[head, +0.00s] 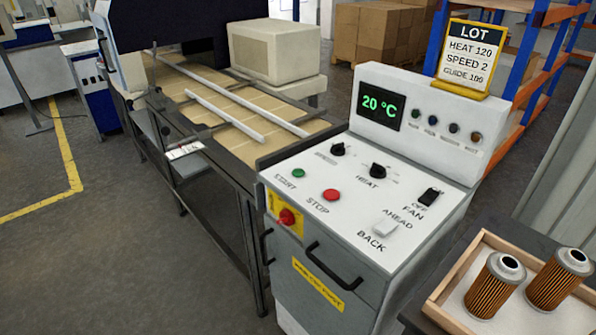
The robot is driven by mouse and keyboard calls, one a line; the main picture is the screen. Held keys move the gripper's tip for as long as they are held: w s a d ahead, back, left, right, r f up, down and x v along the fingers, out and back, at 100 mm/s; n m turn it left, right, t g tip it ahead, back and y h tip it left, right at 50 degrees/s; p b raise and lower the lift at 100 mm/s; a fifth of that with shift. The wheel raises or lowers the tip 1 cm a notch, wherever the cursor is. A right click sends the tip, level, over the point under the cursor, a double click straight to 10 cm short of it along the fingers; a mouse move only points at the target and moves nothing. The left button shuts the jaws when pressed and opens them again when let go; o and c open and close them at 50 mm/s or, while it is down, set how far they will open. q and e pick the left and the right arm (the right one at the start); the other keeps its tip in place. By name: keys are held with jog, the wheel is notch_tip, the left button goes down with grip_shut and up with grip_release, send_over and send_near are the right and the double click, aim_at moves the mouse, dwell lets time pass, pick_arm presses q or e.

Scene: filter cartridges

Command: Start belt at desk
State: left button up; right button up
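The control desk (335,225) stands in the middle of the head view. Its sloped top has a green START button (298,173) at the left and a red STOP button (331,195) beside it. A speed knob (338,149), a heat knob (378,171), a black fan switch (430,197) and a white AHEAD/BACK rocker (385,228) are also on it. The display (380,105) reads 20 °C. The tan belt (222,107) with two pale guide rails runs behind the desk at the left. Neither of my grippers is in view.
A lot card (467,58) on the desk reads HEAT 120, SPEED 2, GUIDE 100. A red knob on a yellow plate (288,217) is on the desk's front. Two filter cartridges (495,287) stand in a wooden tray (440,305) at lower right. Floor at left is clear.

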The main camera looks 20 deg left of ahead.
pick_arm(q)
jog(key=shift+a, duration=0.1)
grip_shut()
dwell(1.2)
